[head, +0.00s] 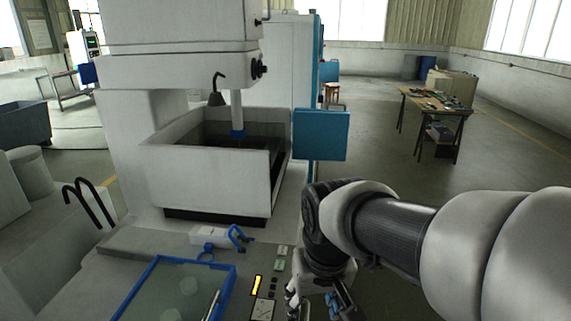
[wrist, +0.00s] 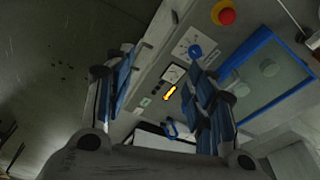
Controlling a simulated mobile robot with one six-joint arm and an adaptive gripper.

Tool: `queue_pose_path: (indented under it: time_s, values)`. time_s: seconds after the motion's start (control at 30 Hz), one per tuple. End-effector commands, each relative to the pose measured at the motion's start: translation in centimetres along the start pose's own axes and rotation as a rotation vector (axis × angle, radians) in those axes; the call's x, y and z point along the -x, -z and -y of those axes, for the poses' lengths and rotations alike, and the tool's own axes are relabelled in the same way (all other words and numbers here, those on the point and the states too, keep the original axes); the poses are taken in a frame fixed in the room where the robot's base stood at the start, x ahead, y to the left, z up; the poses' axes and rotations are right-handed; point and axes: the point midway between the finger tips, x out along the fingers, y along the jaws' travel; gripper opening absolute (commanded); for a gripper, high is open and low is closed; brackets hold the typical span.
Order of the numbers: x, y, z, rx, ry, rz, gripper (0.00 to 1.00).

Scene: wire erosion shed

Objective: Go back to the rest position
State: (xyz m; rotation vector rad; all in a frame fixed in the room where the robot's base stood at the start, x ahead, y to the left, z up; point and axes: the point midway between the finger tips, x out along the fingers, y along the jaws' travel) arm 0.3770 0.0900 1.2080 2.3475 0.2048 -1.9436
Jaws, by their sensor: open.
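My gripper (wrist: 162,95) is open, with its two blue-padded fingers spread apart and nothing between them in the wrist view. In the head view my gripper (head: 318,305) is low, just right of the machine's control panel, and partly cut off by the lower edge. My arm comes in from the right side of the head view. In the wrist view the panel with its gauges and yellow light (wrist: 169,93) shows beyond the fingers. No contact between the fingers and the panel can be made out.
The erosion machine's tank (head: 205,180) stands behind the panel. A blue-framed tray (head: 160,290) and a white-and-blue clamp (head: 222,237) lie on the ledge. A red button (wrist: 227,16) shows in the wrist view. A workbench (head: 437,103) stands far right, with open floor before it.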

Motion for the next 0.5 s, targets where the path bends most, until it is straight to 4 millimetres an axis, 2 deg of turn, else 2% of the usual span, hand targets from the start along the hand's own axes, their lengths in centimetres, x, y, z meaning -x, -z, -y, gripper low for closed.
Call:
queue_pose_path:
  time_s: [0.03, 0.1, 0.2, 0.4, 0.5]
  values:
    - [1.2, -1.5, -1.3, -0.022, -0.004, -0.030, 0.51]
    - [2.5, -3.7, -2.6, -0.044, -0.010, -0.063, 0.51]
    - [3.8, -6.9, -4.3, -0.077, -0.023, -0.110, 0.51]
    - [4.6, -12.1, -6.2, -0.127, -0.050, -0.187, 0.51]
    - [4.5, -13.6, -6.6, -0.142, -0.060, -0.208, 0.51]
